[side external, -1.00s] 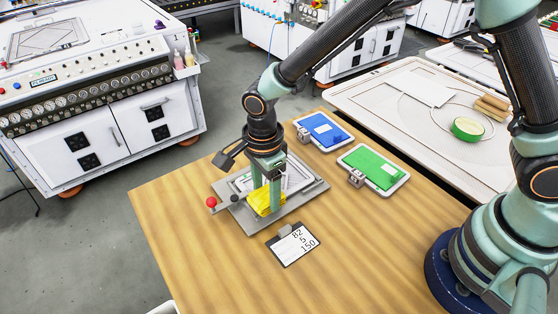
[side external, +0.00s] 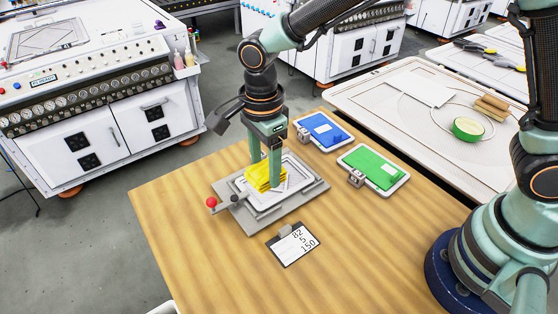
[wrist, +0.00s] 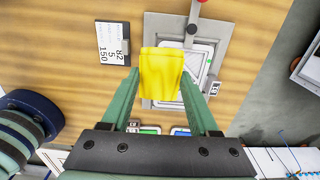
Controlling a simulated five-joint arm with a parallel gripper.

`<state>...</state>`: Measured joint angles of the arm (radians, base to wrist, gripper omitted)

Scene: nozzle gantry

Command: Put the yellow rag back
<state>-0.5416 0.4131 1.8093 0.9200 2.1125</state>
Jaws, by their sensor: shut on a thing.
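The yellow rag (side external: 264,178) is a folded bundle between my gripper's (side external: 265,182) two fingers, over the white-rimmed tray on the grey plate (side external: 308,196). It also shows in the wrist view (wrist: 161,78), gripped between both green fingers, hiding part of the tray. It appears raised off the tray, though the exact gap is hard to judge. My gripper is shut on it. A blue cloth lies in a white tray (side external: 323,131) and a green one in another tray (side external: 373,167), both at the back right of the plate.
A red-knobbed lever (side external: 211,203) sticks out at the plate's left. A clipboard card (side external: 293,246) with numbers lies in front of the plate. The wooden table (side external: 360,240) is clear to the front and right.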

